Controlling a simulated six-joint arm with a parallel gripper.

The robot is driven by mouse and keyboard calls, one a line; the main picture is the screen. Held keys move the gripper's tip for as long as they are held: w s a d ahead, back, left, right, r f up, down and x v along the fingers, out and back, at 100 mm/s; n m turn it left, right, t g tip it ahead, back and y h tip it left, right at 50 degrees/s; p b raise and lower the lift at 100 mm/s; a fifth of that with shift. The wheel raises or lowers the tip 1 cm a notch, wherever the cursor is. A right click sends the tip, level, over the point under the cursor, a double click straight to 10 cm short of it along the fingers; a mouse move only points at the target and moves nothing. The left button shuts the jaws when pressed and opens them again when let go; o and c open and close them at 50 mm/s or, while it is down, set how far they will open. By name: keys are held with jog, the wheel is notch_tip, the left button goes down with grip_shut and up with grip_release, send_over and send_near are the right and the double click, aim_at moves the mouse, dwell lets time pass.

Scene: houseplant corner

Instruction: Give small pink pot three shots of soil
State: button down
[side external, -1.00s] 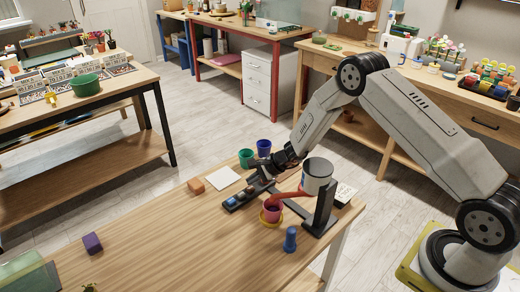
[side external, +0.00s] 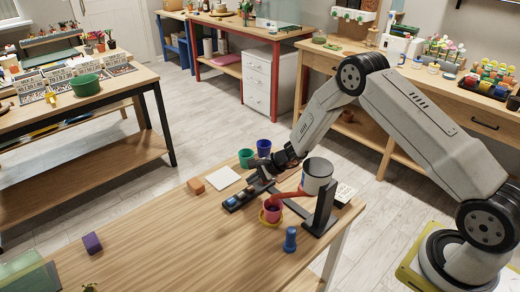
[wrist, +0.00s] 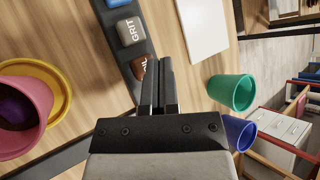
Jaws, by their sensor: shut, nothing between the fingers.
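The small pink pot (side external: 272,210) stands on a yellow saucer (wrist: 60,85) beneath the red chute (side external: 288,195) of a dispenser (side external: 317,176). It also shows at the left of the wrist view (wrist: 42,122), with a dark purplish inside; I cannot tell whether it holds soil. A dark button panel (side external: 233,205) lies beside it. In the wrist view the panel has a blue button (wrist: 118,3), a grey GRIT button (wrist: 129,31) and a brown button (wrist: 138,68), its label partly hidden. My gripper (wrist: 160,62) is shut and empty, its tips beside the brown button; contact cannot be told.
A green pot (side external: 246,158) and a blue pot (side external: 264,147) stand behind the panel. A white sheet (side external: 223,178) and an orange block (side external: 196,186) lie to its left. A blue object (side external: 290,239) stands near the front edge.

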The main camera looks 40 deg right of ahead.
aim_at(253, 188)
jog(key=shift+f, duration=0.95)
dwell(1.6)
jog(key=shift+r, duration=0.9)
jog(key=shift+r, duration=0.1)
jog(key=shift+r, duration=2.45)
dwell(1.0)
notch_tip(253, 188, up, 4)
jog(key=shift+f, duration=0.1)
jog(key=shift+f, duration=0.1)
dwell(0.5)
